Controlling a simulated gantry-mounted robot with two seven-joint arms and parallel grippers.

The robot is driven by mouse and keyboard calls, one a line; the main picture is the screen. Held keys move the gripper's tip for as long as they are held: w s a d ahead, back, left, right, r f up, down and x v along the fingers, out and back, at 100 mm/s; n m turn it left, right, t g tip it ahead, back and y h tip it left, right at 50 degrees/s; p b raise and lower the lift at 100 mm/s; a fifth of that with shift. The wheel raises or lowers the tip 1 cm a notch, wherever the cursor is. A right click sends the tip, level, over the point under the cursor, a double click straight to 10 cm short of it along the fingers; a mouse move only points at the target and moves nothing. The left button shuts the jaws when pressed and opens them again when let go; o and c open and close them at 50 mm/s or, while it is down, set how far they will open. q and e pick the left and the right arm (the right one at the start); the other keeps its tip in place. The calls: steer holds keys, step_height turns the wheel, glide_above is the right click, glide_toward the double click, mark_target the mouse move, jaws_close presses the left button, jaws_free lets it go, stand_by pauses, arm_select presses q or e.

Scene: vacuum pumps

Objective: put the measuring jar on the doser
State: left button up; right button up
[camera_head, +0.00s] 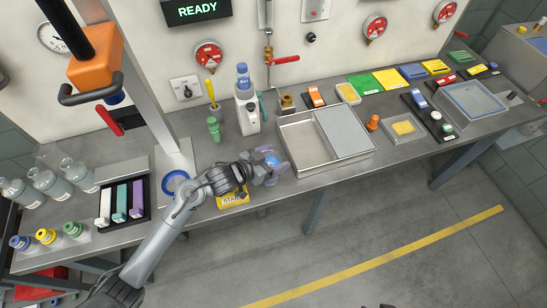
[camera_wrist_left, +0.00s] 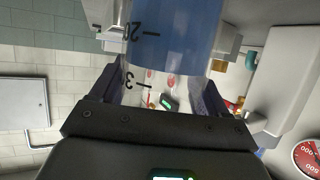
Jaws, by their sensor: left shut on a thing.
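My left gripper (camera_head: 267,170) is shut on the measuring jar (camera_head: 272,159), held in front of the metal tray at the bench's front edge. In the left wrist view the jar (camera_wrist_left: 174,35) is clear with blue contents and black graduation marks, between my two fingers (camera_wrist_left: 160,95). What seems to be the doser is the white upright unit (camera_head: 247,117) with a blue-topped bottle on it, behind and left of the gripper. The jar is apart from it. A white body (camera_wrist_left: 286,75), possibly the same unit, fills the right of the wrist view. My right gripper is not in view.
A metal tray (camera_head: 299,160) stands just behind the gripper. A green item (camera_head: 214,130) stands left of the white unit. A yellow sign (camera_head: 233,201) is below my wrist. Bottles (camera_head: 50,183) and a coloured rack (camera_head: 121,203) occupy the left bench.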

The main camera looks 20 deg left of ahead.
arm_select(q)
steer(key=shift+f, duration=0.2)
steer(key=o, duration=1.7)
steer(key=shift+o, duration=0.2)
steer(key=shift+s, duration=0.1)
steer(key=p+v, duration=0.1)
steer(key=v, duration=0.9)
steer(key=shift+s+a+r, duration=0.2)
jaws_close()
